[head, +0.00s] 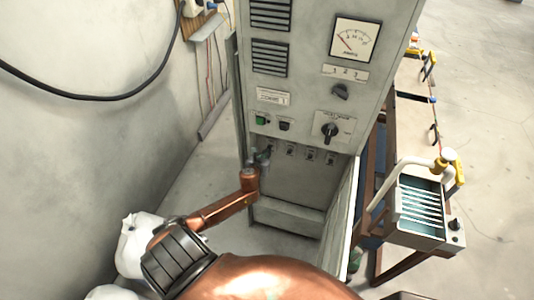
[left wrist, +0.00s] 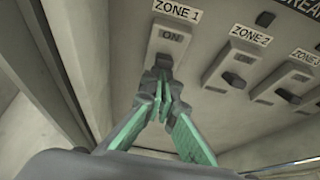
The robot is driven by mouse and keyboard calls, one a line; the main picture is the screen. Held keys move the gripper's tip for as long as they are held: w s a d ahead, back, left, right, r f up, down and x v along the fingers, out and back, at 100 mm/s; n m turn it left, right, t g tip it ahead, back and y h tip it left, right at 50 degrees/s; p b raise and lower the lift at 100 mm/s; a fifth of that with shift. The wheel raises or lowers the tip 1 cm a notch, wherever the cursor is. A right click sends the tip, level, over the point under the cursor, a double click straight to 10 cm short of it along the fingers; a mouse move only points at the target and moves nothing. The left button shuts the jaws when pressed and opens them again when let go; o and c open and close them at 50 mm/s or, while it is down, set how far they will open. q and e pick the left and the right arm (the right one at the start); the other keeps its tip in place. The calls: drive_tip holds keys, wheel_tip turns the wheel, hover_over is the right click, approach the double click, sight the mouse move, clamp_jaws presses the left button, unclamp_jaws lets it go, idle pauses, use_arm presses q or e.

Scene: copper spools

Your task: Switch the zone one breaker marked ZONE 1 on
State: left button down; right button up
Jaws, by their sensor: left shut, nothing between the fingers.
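The ZONE 1 breaker (left wrist: 168,43) is a pale plate with an ON mark at its top, under a white ZONE 1 label (left wrist: 177,12). Its dark lever (left wrist: 163,61) sits below the ON mark. My left gripper (left wrist: 162,80) is shut and empty, with its grey tips and green finger pads just below the lever. I cannot tell whether the tips touch it. In the head view the left gripper (head: 261,157) is at the left end of the breaker row on the grey cabinet, partly covering the ZONE 1 breaker. My right gripper is not in view.
The ZONE 2 breaker (left wrist: 232,72) and ZONE 3 breaker (left wrist: 287,96) stand close to the right. Above the row are a green button (head: 261,120) and a rotary switch (head: 330,130). A heater-like box (head: 424,212) stands right of the cabinet (head: 299,187). A wall is at left.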

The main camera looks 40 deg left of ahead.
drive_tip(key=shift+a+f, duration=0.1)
